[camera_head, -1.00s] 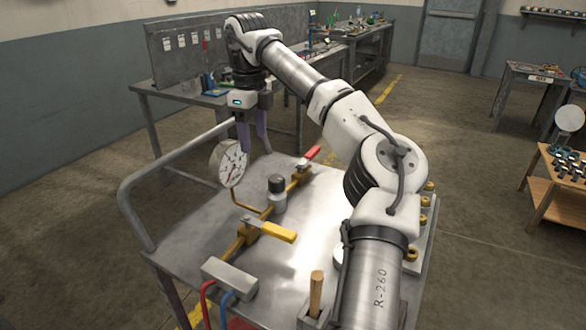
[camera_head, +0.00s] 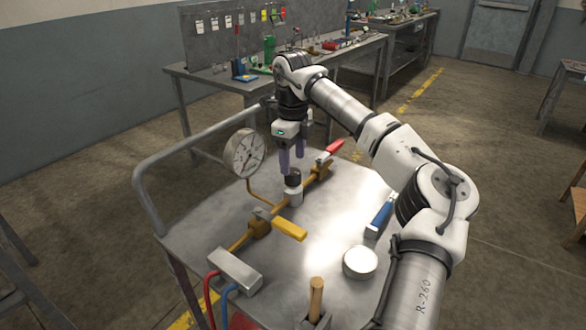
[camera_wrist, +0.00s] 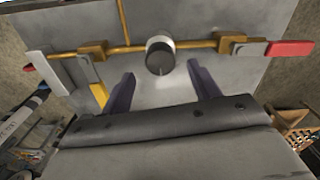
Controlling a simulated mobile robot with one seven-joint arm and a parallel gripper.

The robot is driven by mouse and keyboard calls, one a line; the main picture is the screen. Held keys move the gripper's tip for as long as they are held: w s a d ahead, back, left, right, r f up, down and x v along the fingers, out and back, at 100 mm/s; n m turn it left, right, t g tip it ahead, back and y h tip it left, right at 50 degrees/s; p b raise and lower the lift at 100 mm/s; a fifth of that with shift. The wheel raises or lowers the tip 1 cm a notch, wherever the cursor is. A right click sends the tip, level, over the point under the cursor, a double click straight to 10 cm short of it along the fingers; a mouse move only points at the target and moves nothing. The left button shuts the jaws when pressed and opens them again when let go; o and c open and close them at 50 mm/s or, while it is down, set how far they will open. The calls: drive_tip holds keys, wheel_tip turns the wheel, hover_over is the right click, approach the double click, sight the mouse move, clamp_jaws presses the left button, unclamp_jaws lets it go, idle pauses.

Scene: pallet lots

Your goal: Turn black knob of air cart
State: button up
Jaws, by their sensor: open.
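The air cart (camera_head: 325,240) has a grey metal top with a brass pipe running across it. The black knob (camera_head: 293,179) sits on a white cylinder on that pipe, between the yellow handle (camera_head: 289,229) and the red handle (camera_head: 334,147). My gripper (camera_head: 291,165) points down just above and behind the knob, its fingers spread. In the wrist view the knob (camera_wrist: 159,58) lies ahead of the open fingers, roughly centred between them, with a white mark on its face. The fingers (camera_wrist: 163,85) look apart from it.
A round pressure gauge (camera_head: 244,153) stands left of the gripper. The cart's rail (camera_head: 160,160) runs along its left and back. A white round piece (camera_head: 360,262), a blue-handled tool (camera_head: 380,216) and a wooden handle (camera_head: 316,296) are nearer me. A workbench (camera_head: 225,85) stands behind.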

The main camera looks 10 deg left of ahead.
sight(293, 171)
drive_tip(key=shift+f, duration=2.05)
drive_tip(key=shift+c, duration=0.4)
drive_tip(key=c, duration=0.9)
